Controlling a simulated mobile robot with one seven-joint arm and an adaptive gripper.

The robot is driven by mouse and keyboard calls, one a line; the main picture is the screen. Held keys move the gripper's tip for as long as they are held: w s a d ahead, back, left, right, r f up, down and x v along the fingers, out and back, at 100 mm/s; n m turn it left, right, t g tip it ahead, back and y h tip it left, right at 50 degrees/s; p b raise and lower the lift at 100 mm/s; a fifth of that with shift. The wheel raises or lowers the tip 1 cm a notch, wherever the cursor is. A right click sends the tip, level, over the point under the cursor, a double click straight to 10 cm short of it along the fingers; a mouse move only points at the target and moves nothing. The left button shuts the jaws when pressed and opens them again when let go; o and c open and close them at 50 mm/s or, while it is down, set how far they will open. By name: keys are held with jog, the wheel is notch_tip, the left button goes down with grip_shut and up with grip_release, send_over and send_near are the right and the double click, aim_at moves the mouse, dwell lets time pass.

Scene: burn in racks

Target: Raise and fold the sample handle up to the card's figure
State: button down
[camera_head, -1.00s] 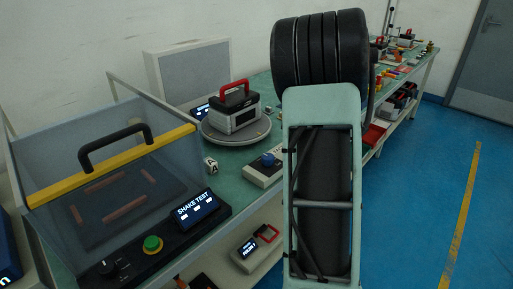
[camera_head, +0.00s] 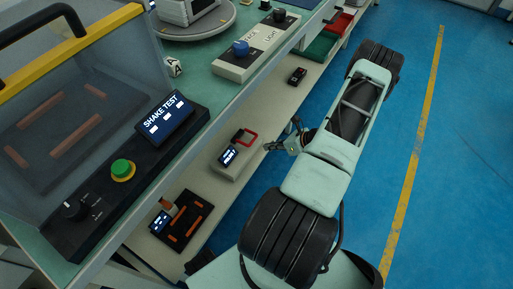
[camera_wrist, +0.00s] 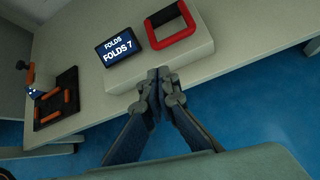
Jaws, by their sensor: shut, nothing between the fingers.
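The sample unit is a pale block (camera_head: 228,168) on the lower shelf. A red loop handle (camera_head: 252,139) lies on it beside a small dark screen (camera_head: 229,154). My gripper (camera_head: 273,146) is shut and empty. In the wrist view its fingertips (camera_wrist: 158,76) are near the block's front edge, below the handle and apart from it. I cannot make out a card with a figure.
The shake test box (camera_head: 70,130) with its green button (camera_head: 122,169) stands on the bench above. A dark tray with orange bars (camera_head: 184,222) lies farther along the lower shelf. A small dark device (camera_head: 297,76) and red and green bins lie the other way. Blue floor is clear.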

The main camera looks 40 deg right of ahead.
jog(key=b+x, duration=0.2)
jog(key=x, duration=0.7)
jog(key=shift+w+a+f+b, duration=0.1)
jog(key=shift+f+b, duration=0.15)
jog(key=shift+b, duration=0.15)
jog(key=shift+r, duration=0.15)
